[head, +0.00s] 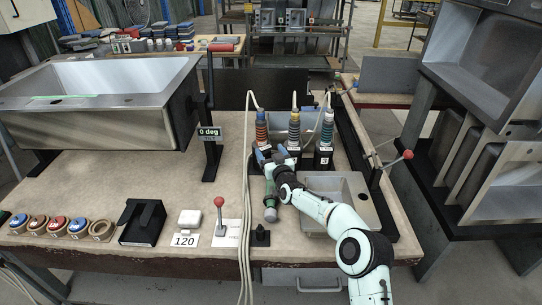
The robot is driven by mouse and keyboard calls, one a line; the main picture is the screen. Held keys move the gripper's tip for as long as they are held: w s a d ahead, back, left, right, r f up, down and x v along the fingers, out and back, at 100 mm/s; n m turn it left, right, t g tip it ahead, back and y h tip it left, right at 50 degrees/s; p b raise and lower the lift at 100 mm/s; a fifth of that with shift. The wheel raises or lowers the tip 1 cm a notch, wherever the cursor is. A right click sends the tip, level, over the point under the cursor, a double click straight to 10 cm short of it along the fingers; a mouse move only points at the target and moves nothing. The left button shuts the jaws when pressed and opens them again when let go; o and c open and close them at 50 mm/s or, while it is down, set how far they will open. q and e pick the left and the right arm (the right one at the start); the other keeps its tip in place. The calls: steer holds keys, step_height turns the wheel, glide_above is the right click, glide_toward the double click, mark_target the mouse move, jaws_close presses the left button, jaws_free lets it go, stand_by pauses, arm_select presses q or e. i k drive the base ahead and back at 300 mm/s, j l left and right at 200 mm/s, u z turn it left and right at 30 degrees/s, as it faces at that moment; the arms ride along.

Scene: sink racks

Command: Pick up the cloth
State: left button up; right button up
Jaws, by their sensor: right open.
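My right gripper (271,155) is open over the bench, just in front of the tool holders. It is well to the right of the white item and farther back, not touching it. I cannot make out anything held between its fingers. My left gripper is not in view.
Three numbered tool holders (293,135) with hoses stand behind my right gripper. A hose bundle (244,200) hangs across the bench. A red-knobbed lever (219,212) and a black box (143,222) flank the white item. A large steel sink (100,105) stands at the left.

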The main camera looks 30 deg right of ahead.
mark_target(188, 218)
steer(key=k+j, duration=0.75)
steer(key=k, duration=0.15)
